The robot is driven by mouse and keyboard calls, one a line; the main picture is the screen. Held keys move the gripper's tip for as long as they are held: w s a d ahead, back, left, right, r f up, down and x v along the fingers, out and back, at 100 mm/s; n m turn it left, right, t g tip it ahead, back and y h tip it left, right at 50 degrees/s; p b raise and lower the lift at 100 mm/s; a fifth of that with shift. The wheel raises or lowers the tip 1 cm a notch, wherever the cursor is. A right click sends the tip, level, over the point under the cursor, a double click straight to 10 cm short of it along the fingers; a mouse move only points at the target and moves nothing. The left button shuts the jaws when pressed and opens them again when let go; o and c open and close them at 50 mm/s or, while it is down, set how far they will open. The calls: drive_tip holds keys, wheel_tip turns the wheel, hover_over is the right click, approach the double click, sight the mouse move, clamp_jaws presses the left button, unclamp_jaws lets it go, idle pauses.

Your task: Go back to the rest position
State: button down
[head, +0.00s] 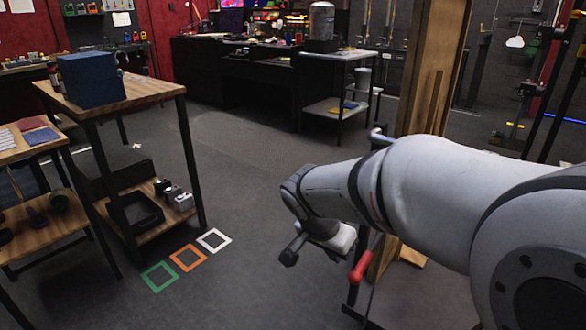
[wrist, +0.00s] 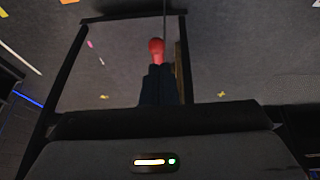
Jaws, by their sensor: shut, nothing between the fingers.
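The gripper body with a lit strip fills the bottom of that view. In the head view my grey arm reaches in from the right, bent down at the wrist, and a red piece (head: 360,268) shows beneath it. Whether this is the same red tip is hard to tell. The gripper hangs clear of the wooden tables at left. No mark of a rest position is visible.
A wooden table (head: 140,90) with a blue box (head: 88,78) stands at left, with a black tray (head: 137,212) on its lower shelf. Green (head: 159,277), orange (head: 188,258) and white (head: 214,240) squares mark the floor. A wooden post (head: 432,70) stands behind my arm. The middle floor is clear.

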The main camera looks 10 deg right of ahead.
drive_tip(key=s+r+n+y+p, duration=0.1)
drive_tip(key=s+r+n+p, duration=0.2)
drive_tip(key=r+p, duration=0.5)
drive_tip(key=s+d+r+n+y+p, duration=0.1)
drive_tip(key=s+r+n+p, duration=0.2)
drive_tip(key=s+r+p, duration=0.2)
drive_tip(key=s+r+n+y+p, duration=0.1)
drive_tip(key=s+r+n+p, duration=0.2)
drive_tip(key=r+p, duration=0.9)
drive_tip(key=shift+s+d+r+y, duration=0.15)
drive_tip(key=shift+s+r+y, duration=0.25)
drive_tip(key=shift+s, duration=0.6)
drive_tip(key=shift+f, duration=0.1)
drive_tip(key=shift+d, duration=0.1)
